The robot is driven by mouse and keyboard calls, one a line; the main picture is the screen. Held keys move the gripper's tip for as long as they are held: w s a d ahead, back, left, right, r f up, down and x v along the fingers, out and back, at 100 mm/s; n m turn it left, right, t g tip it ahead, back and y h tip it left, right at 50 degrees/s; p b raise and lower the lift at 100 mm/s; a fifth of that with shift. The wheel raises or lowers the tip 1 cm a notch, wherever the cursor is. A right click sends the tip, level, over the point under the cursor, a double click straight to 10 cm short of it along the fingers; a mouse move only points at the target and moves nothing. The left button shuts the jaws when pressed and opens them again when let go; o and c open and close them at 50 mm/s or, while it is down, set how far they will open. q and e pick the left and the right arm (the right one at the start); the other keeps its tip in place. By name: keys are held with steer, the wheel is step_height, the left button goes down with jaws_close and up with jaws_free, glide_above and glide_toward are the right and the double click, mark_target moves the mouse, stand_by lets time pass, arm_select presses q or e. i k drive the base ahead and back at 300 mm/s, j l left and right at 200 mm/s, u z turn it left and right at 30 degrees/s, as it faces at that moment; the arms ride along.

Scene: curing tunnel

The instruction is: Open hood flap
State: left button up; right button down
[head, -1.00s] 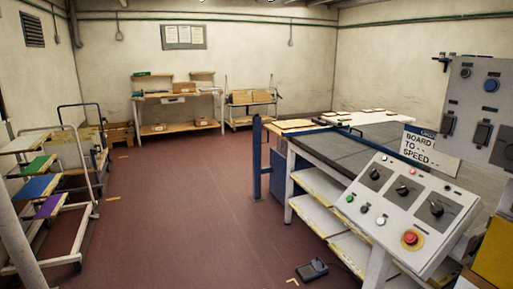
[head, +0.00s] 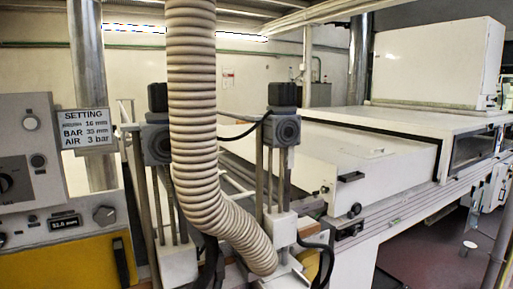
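A long white machine hood (head: 340,150) runs from the middle to the right of the head view. Its low front section, which looks like the hood flap (head: 318,172), lies flat and appears closed. Posts and a hose hide the left part of the low section. Neither of my grippers is in view.
A ribbed beige hose (head: 195,120) hangs in front. Two posts with grey motor heads (head: 281,127) stand beside it. A control panel (head: 30,160) and a setting sign (head: 84,127) are at the left. Red-brown floor (head: 425,258) shows free at the lower right.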

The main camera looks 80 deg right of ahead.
mark_target(367, 152)
steer(key=z, duration=3.55)
steer(key=i+l+u, duration=0.35)
steer(key=i+l, duration=0.6)
steer(key=l, duration=0.05)
